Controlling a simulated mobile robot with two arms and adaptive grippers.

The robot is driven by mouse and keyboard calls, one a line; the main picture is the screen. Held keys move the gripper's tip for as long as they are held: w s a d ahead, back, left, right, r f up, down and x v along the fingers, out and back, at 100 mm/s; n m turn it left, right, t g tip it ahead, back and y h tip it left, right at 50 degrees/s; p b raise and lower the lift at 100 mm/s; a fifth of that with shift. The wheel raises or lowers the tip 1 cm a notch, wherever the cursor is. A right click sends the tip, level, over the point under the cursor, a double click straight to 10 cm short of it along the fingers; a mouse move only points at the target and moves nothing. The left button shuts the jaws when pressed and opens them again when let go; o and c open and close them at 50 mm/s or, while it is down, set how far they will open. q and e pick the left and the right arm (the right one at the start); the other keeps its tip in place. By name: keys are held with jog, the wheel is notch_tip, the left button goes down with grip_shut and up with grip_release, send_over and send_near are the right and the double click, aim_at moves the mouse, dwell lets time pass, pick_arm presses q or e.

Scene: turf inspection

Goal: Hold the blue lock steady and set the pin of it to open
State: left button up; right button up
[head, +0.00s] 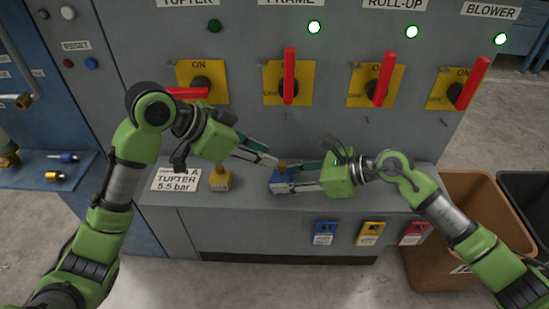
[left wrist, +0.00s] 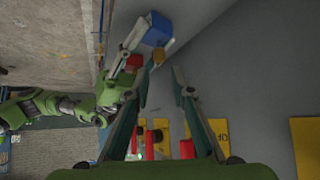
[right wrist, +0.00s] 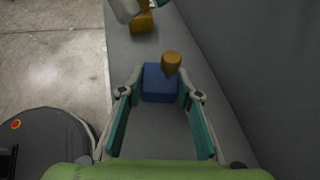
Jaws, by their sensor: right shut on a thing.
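The blue lock (head: 284,176) sits on the grey ledge of the machine, with a brass-coloured pin (head: 283,164) on top. My right gripper (head: 290,181) comes in from the right and is shut on the blue lock; the right wrist view shows the blue body (right wrist: 160,84) between its fingers and the pin (right wrist: 171,62) above. My left gripper (head: 272,161) comes in from the upper left, fingertips close to the pin. In the left wrist view its fingers (left wrist: 162,72) are apart, with the pin (left wrist: 157,56) just past the tips; I cannot tell whether they touch it.
A yellow lock (head: 220,180) stands left on the ledge beside the pressure label (head: 176,180). Red-handled switches on yellow plates (head: 289,82) line the panel behind. Blue, yellow and red tags (head: 370,232) are on the front below. A brown bin (head: 470,200) stands right.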

pick_arm(q)
jog(key=v, duration=0.6)
jog(key=shift+a, duration=0.15)
jog(key=shift+r, duration=0.1)
pick_arm(e)
jog(key=o, duration=0.9)
